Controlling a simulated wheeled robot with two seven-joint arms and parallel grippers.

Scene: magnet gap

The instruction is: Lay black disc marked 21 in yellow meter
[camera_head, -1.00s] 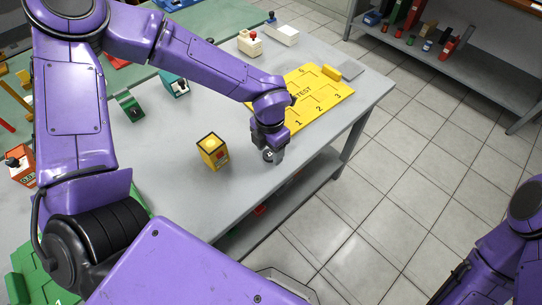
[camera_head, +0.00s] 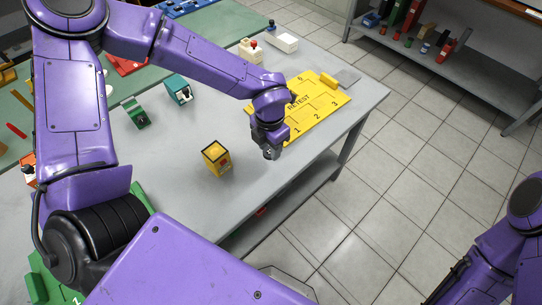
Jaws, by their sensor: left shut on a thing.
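The yellow meter (camera_head: 213,151) is a small upright yellow box on the grey table. It has a pale round spot on top and a dark and red marked front. My left gripper (camera_head: 271,153) is to its right, near the table's front edge, pointing down. It is shut on a small dark disc (camera_head: 269,153), mostly hidden by the fingers; its number is too small to read. The disc and the meter are apart. My right arm shows at the lower right, but its gripper is out of view.
A yellow board (camera_head: 327,103) marked RETEST with numbered places lies just behind my left gripper. A green device (camera_head: 136,113) and a teal device (camera_head: 179,91) stand farther left. Bare table lies between gripper and meter. The table's front edge is close.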

